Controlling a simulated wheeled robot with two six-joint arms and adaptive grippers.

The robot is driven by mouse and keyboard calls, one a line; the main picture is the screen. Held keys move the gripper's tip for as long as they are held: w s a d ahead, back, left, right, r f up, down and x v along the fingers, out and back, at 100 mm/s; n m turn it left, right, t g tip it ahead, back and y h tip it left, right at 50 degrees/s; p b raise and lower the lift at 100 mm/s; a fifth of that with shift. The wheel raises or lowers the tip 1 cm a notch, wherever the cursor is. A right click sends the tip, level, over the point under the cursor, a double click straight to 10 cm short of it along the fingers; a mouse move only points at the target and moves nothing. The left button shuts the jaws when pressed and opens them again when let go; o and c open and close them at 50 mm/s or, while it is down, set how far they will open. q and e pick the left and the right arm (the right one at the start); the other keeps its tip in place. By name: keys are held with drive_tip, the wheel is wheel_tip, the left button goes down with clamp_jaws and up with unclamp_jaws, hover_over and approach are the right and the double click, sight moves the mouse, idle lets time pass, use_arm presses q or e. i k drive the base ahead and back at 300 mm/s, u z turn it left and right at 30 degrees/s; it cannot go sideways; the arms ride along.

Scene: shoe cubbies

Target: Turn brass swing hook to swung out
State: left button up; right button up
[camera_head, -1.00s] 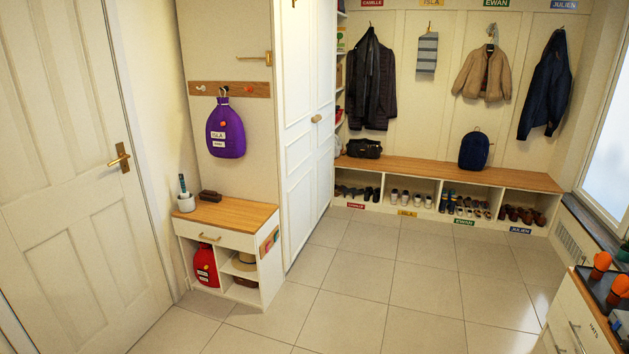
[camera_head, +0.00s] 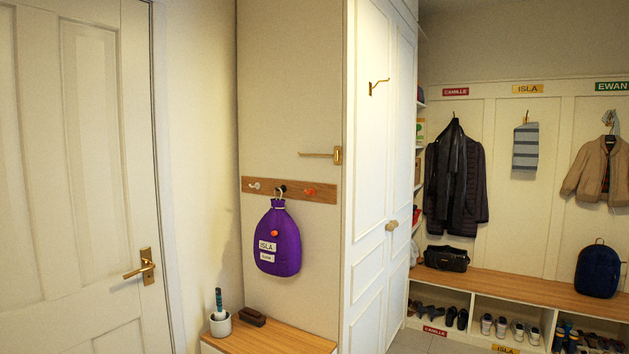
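A brass swing hook (camera_head: 337,155) is mounted near the right edge of the beige wall panel, above the peg rail. Its thin arm points left and appears to lie along the panel. A second brass hook (camera_head: 377,87) is on the white cupboard door, higher and to the right, with its arm pointing right. Neither of my grippers is in view.
A purple bag (camera_head: 279,240) hangs from the wooden peg rail (camera_head: 327,191). Below, a low cabinet (camera_head: 285,341) bears a white cup (camera_head: 221,326) and a dark brush (camera_head: 252,317). A tall white cupboard (camera_head: 372,200) stands right of the panel; a door (camera_head: 75,200) is left.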

sight(336, 152)
drive_tip(key=u, duration=0.35)
drive_tip(key=k, duration=0.5)
drive_tip(key=u, duration=0.85)
drive_tip(key=i, duration=1.45)
drive_tip(key=z, duration=0.7)
drive_tip(key=i, duration=0.9)
drive_tip(key=z, duration=1.45)
drive_tip(key=i, duration=0.65)
drive_tip(key=z, duration=0.7)
